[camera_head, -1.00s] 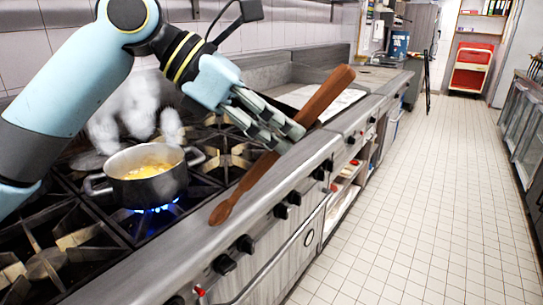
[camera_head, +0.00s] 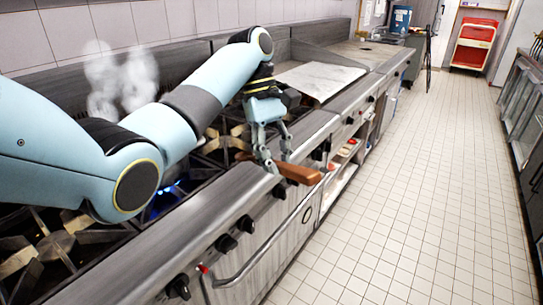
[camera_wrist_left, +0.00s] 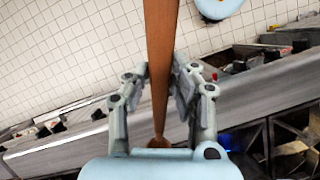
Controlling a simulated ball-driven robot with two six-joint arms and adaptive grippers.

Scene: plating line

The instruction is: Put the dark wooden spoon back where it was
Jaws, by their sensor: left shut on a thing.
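The dark wooden spoon (camera_head: 302,173) is held at the front edge of the range, its handle sticking out to the right towards the aisle. My left gripper (camera_head: 277,165) points down and is shut on it. In the left wrist view the spoon (camera_wrist_left: 160,55) runs between the two fingers of the gripper (camera_wrist_left: 161,92), handle at the top and bowl low, near the palm. I cannot tell whether the spoon touches the steel front ledge (camera_head: 225,190). My right gripper is not in view.
A blue flame (camera_head: 166,197) burns on the hob; my left arm covers the pot there. Steam rises behind the arm. Black burner grates (camera_head: 45,245) lie at the left. A pale flat plate (camera_head: 320,80) lies further along the counter. The tiled aisle floor (camera_head: 410,200) is clear.

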